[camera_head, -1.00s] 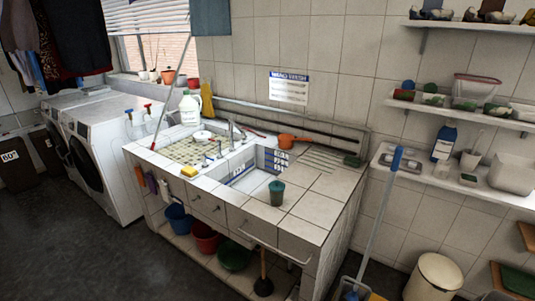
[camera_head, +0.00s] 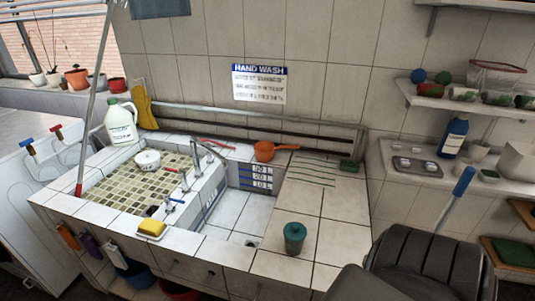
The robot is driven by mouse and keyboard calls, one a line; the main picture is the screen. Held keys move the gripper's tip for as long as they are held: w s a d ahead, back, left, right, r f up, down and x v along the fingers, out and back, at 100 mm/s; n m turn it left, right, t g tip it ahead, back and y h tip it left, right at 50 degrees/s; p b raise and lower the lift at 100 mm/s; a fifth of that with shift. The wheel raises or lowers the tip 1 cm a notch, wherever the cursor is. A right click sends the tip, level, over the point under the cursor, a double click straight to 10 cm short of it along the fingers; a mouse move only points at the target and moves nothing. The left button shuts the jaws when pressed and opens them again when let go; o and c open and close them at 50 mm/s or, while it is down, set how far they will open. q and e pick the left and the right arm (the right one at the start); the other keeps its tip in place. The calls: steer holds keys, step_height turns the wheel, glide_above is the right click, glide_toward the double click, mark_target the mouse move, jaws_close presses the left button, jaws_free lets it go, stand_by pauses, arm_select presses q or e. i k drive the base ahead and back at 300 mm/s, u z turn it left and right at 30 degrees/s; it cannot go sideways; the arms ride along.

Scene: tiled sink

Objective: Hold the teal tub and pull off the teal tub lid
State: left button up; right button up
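The teal tub (camera_head: 294,243) stands upright on the tiled counter at the front right of the sink basin. It is a small, dark teal cylinder. The teal tub lid (camera_head: 295,230) sits on its top. A dark grey part of my own body shows at the lower right, to the right of the tub and apart from it. No gripper fingers show in the head view.
The sink basin (camera_head: 228,212) opens just left of the tub. A yellow sponge (camera_head: 152,228) lies on the front ledge. An orange dipper (camera_head: 266,151) and a green brush (camera_head: 349,166) lie at the back. The tiles behind the tub are clear.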

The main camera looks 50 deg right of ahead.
mark_target(295, 232)
steer(key=u, duration=0.55)
steer(key=i, duration=1.6)
steer(key=z, duration=3)
